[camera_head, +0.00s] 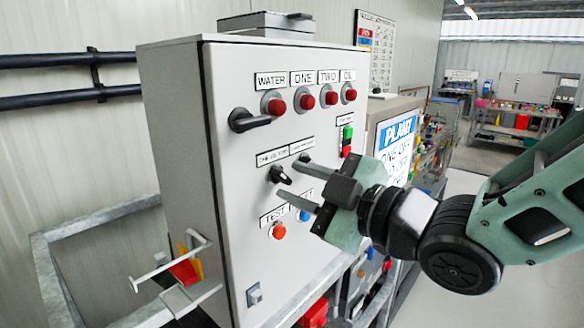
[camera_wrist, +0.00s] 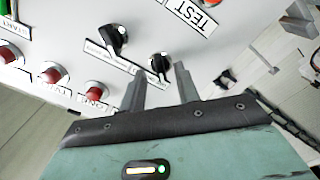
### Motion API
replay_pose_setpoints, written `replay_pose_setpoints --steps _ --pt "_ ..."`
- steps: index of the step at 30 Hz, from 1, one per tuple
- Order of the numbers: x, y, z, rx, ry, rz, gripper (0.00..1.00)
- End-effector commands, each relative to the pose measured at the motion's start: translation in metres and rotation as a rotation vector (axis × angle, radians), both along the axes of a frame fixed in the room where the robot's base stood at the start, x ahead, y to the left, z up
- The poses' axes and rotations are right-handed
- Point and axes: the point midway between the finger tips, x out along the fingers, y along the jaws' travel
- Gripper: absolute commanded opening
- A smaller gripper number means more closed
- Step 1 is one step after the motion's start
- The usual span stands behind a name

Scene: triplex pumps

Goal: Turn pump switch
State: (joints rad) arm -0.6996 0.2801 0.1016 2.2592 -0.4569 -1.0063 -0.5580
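The pump panel is the front of a light grey cabinet (camera_head: 240,215). A black rotary switch (camera_head: 280,175) sits on its middle row, at the left, under a white label. My gripper (camera_head: 291,178) is open in front of the panel, one finger above right of this switch and one below it. In the wrist view the black switch (camera_wrist: 160,65) shows between the two fingertips; I cannot tell whether they touch it. A second black switch (camera_wrist: 117,38) lies left of the fingers there. In the head view my upper finger largely covers it.
Red lamps (camera_head: 305,99) line the panel's top, with a black handle (camera_head: 248,120) at the left. A red button (camera_head: 279,231) and a blue button (camera_head: 304,215) sit below my fingers. A metal rail (camera_head: 95,225) stands at the lower left.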

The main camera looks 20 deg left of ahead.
Motion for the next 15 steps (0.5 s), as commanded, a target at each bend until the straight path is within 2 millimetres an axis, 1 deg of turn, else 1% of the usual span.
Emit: replay_pose_setpoints --steps 1,3,6,15 --pt "0.002 0.006 0.002 -0.001 0.001 0.001 0.32" --pt "0.004 0.011 0.001 -0.001 0.001 0.001 0.32" --pt "0.006 0.016 0.000 -0.002 0.000 0.000 0.32" --pt "0.007 0.017 0.000 0.000 -0.001 0.000 0.32"
